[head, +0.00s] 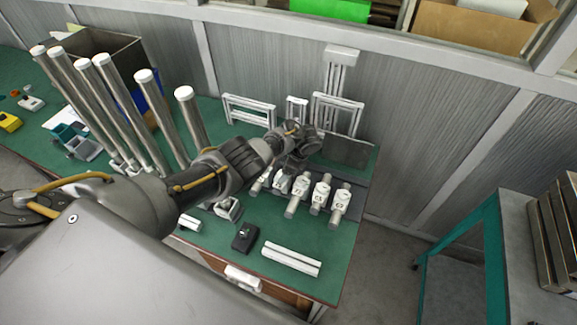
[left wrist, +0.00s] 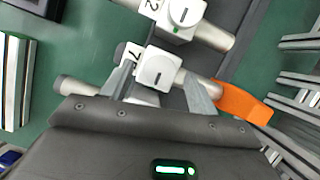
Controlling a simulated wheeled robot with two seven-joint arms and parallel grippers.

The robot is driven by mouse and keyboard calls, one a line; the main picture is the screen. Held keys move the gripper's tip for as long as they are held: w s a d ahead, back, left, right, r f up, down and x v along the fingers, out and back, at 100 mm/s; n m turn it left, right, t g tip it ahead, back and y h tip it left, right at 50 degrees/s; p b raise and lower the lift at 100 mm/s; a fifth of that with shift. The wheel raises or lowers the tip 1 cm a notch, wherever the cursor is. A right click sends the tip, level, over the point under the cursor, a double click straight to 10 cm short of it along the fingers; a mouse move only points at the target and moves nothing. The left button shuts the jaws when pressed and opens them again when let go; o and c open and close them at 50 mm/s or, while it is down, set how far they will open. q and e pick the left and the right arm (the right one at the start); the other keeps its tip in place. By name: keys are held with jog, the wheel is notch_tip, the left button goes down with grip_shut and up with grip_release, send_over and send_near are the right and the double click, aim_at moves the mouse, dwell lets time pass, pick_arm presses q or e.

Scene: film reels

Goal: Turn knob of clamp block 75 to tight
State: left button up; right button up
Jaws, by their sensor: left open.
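Several white clamp blocks (head: 299,189) with round rods through them stand in a row on a dark strip on the green bench. In the left wrist view, one block's white knob (left wrist: 158,69) with a dark line mark sits between the open fingers of my left gripper (left wrist: 160,82). A "7" shows on that block's label (left wrist: 134,57); the rest of the number is hidden. I cannot tell whether the fingers touch it. In the head view, my left gripper (head: 291,165) is over the left part of the row and hides some blocks. My right gripper is not in view.
A neighbouring block (left wrist: 182,14) with a "2" on its label is close by. An orange piece (left wrist: 241,103) lies beside the right finger. Tall metal rods (head: 120,110) stand left of my arm. A black box (head: 245,237) and white bars (head: 291,260) lie in front.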

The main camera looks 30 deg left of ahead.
pick_arm(q)
jog(key=p+v, duration=0.1)
jog(key=v, duration=0.9)
jog(key=shift+d+r, duration=0.2)
